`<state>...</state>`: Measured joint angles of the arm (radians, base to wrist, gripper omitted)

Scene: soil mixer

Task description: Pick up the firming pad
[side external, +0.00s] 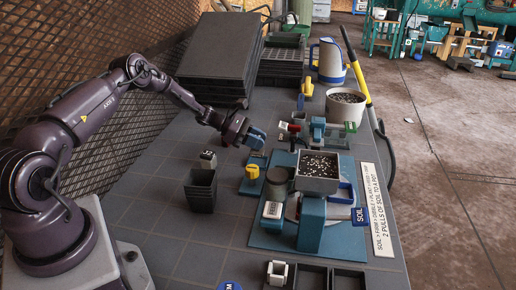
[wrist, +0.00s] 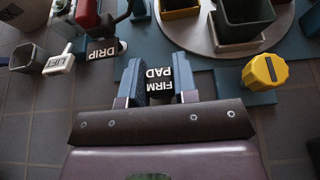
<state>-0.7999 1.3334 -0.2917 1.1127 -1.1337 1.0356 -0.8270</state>
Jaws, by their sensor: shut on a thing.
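My gripper (side external: 257,138) is above the table, near the far left part of the blue base in the side view. In the wrist view its two blue fingers (wrist: 159,72) stand either side of a black piece lettered FIRM PAD (wrist: 161,84). They are shut on the firming pad; its shape below the lettering is mostly hidden. In the side view the pad cannot be told apart from the blue fingertips. The gap between pad and table is not clear.
A yellow knob (side external: 252,172) stands close by, also in the wrist view (wrist: 265,72). A soil-filled hopper (side external: 318,165) on the blue base (side external: 268,238) and stacked dark pots (side external: 200,190) are nearby.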

